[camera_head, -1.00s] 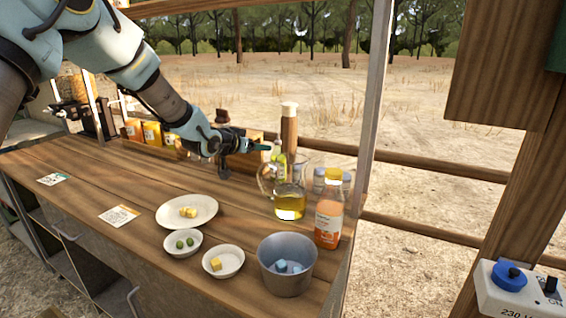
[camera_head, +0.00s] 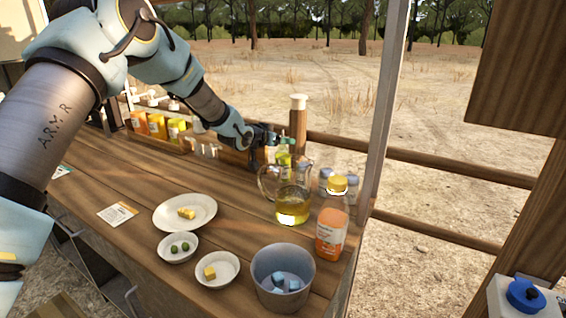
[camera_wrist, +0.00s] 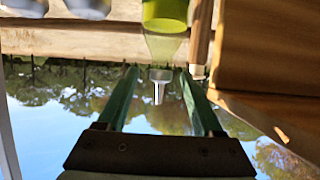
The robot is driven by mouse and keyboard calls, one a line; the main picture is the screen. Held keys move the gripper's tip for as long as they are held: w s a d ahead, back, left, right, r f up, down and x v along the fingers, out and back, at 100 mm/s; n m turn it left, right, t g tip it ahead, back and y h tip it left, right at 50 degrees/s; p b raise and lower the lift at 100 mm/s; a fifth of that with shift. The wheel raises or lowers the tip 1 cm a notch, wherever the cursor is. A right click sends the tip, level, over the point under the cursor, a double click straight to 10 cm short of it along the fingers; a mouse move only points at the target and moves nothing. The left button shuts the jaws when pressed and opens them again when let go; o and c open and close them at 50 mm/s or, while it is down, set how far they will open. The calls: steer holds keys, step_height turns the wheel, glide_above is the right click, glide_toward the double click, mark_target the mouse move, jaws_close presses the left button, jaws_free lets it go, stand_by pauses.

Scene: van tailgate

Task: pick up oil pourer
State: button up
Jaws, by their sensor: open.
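The oil pourer is a bottle of yellow-green oil (camera_head: 284,158) standing at the back of the wooden counter, behind the glass jug, which partly hides it. In the wrist view the oil pourer (camera_wrist: 165,16) appears upside down, with its narrowing neck and metal spout (camera_wrist: 160,78) toward my gripper. My gripper (camera_wrist: 159,72) is open, its two green fingers on either side of the spout in that view, with gaps on both sides. In the head view my gripper (camera_head: 272,137) is just left of the bottle's top; its fingertips are hard to make out.
A glass jug of yellow oil (camera_head: 292,205) stands in front. A tall wooden mill (camera_head: 298,125) is close behind. Shakers (camera_head: 326,178), an orange bottle (camera_head: 331,220), a metal bucket (camera_head: 268,262) and a plate (camera_head: 170,220) stand nearby. Spice boxes (camera_head: 157,127) are to the left.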

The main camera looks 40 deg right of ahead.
steer(key=shift+f+p+x, duration=0.15)
steer(key=shift+p+x, duration=0.5)
steer(key=shift+x, duration=0.55)
steer(key=shift+f+p+x, duration=0.15)
steer(key=shift+p+x, duration=0.45)
steer(key=shift+x, duration=0.6)
steer(key=shift+a, duration=0.1)
steer(key=shift+c, duration=0.3)
jaws_close()
